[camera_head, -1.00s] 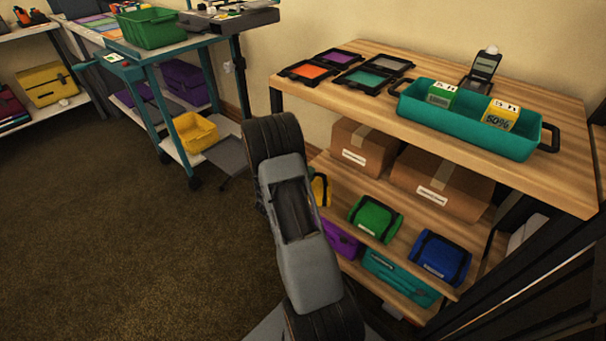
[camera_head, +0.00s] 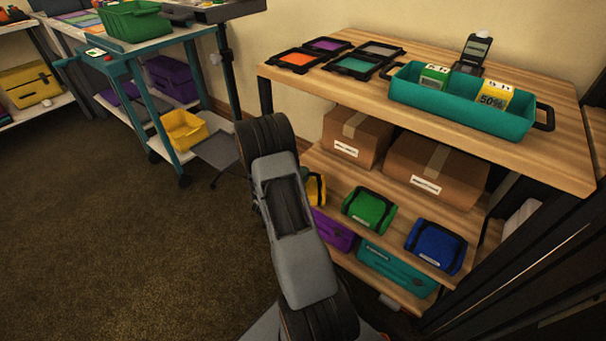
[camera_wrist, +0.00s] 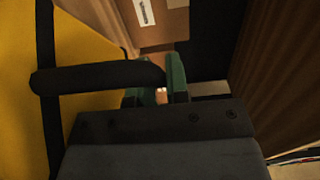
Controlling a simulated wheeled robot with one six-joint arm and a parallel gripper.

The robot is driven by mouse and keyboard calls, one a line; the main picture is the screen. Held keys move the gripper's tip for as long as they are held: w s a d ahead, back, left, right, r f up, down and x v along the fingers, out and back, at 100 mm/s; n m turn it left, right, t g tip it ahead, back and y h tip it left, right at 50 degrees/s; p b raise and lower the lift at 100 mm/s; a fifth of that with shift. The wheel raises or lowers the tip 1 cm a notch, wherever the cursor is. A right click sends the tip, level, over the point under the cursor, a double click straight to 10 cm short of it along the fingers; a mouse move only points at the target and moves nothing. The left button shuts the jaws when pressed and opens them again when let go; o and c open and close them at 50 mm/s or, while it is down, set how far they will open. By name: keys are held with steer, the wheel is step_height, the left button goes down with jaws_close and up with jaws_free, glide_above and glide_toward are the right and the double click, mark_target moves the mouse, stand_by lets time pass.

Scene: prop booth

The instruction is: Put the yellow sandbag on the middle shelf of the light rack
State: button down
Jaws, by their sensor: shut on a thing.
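The yellow sandbag (camera_head: 317,188) shows beside my arm in the head view, at the left end of the rack's middle shelf (camera_head: 345,178). My arm hides much of it. In the wrist view the sandbag (camera_wrist: 20,100) fills the left side, with black straps. My gripper (camera_wrist: 157,86) has green fingertips and is shut on the end of its black strap handle. My arm hides the gripper in the head view. I cannot tell whether the bag touches the shelf. The wooden rack (camera_head: 300,82) has a top, a middle and a low shelf.
A green bag (camera_head: 369,209) and a blue bag (camera_head: 436,246) lie along the middle shelf's front, with cardboard boxes (camera_head: 432,165) behind. Purple (camera_head: 333,232) and teal (camera_head: 395,268) cases sit below. A teal tray (camera_head: 460,108) stands on top. Open carpet (camera_head: 110,250) lies left.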

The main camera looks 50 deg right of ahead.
steer(key=c, duration=1.5)
jaws_free()
steer(key=o, duration=0.4)
